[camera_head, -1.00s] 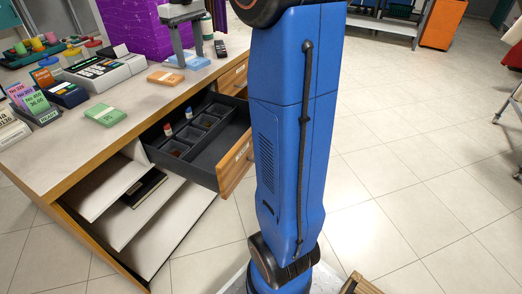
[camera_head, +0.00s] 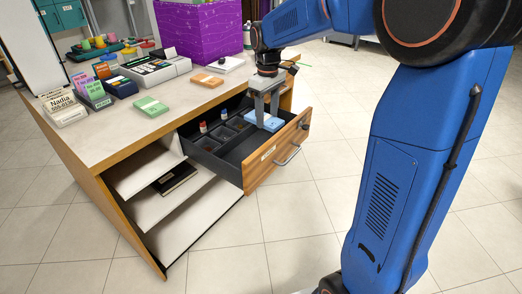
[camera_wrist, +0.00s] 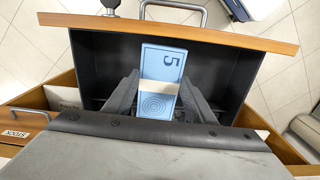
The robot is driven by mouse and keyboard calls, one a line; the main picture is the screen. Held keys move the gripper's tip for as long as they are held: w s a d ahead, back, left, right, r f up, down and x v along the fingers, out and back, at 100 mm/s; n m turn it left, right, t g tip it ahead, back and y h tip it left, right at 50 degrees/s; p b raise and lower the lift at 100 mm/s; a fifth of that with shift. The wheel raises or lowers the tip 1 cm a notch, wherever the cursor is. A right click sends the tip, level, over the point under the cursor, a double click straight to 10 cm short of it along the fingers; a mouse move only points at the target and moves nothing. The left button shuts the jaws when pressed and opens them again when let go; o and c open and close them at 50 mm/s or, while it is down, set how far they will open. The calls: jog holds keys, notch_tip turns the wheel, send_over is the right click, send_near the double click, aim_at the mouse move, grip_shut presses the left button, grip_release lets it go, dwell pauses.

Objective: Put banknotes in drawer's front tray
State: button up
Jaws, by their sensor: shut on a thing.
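A blue bundle of banknotes (camera_wrist: 162,75) with a pale band and a "5" is between the fingers of my gripper (camera_wrist: 156,100) in the wrist view. My gripper (camera_head: 266,108) is shut on it and points down into the open drawer in the head view, where the blue bundle (camera_head: 272,121) shows near the drawer front (camera_head: 278,150). The dark front tray (camera_wrist: 105,70) surrounds the bundle in the wrist view and looks otherwise empty. Whether the bundle touches the tray floor I cannot tell. The fingertips are partly hidden.
Small compartments (camera_head: 222,133) with little items lie behind the front tray. A green bundle (camera_head: 151,106) and an orange bundle (camera_head: 207,81) lie on the counter (camera_head: 110,133). Floor before the drawer is clear.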

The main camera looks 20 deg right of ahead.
jog(key=f, duration=0.2)
jog(key=a+f, duration=0.1)
jog(key=f, duration=0.4)
jog(key=shift+s+a, duration=0.15)
jog(key=shift+a, duration=0.2)
jog(key=shift+f, duration=2.3)
jog(key=shift+f, duration=0.1)
jog(key=o, duration=1.1)
jog(key=shift+c, duration=0.2)
